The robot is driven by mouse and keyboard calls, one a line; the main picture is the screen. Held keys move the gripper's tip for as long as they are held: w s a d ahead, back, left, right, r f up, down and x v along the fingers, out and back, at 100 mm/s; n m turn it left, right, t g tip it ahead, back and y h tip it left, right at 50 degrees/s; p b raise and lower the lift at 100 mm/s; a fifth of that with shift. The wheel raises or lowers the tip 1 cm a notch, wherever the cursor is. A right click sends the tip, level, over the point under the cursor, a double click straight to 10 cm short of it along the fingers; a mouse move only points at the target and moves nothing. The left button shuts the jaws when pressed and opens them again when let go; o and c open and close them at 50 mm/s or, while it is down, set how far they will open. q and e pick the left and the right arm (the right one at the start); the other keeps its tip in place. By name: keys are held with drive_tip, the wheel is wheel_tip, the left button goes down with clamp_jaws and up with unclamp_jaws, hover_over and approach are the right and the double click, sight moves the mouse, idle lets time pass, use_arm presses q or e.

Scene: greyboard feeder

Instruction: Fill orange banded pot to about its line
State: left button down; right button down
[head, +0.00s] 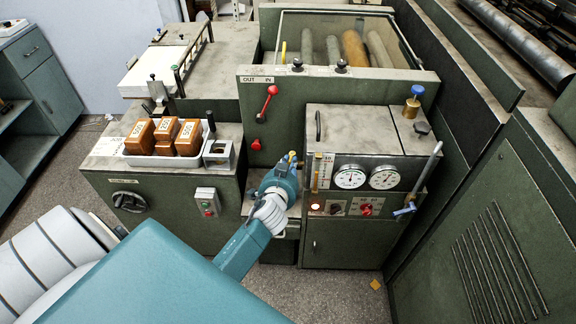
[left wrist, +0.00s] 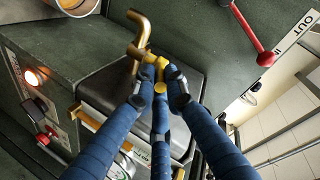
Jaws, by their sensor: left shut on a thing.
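My left gripper (head: 291,165) is at the front of the green machine, left of the gauges. In the left wrist view its blue fingers (left wrist: 158,92) are shut on the brass tap (left wrist: 158,66), whose curved spout (left wrist: 140,24) points toward the top of the picture. A round vessel (left wrist: 78,4) with a brownish-orange inside is cut off at the top edge of the left wrist view. I cannot tell whether it is the orange banded pot; its band, line and fill level do not show. My right gripper is not in view.
A white tray (head: 128,158) with brown weights (head: 164,130) stands on the left cabinet. A red lever (head: 268,100) is above the gripper.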

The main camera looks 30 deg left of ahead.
use_arm(q)
drive_tip(key=n+y+b, duration=0.1)
drive_tip(key=d+g+y+b, duration=0.1)
drive_tip(key=shift+w+r+n+b, duration=0.15)
drive_tip(key=shift+w+n+b, duration=0.15)
drive_tip(key=shift+n+b, duration=0.1)
drive_tip(key=shift+a, duration=0.1)
drive_tip(key=c, duration=1.8)
unclamp_jaws()
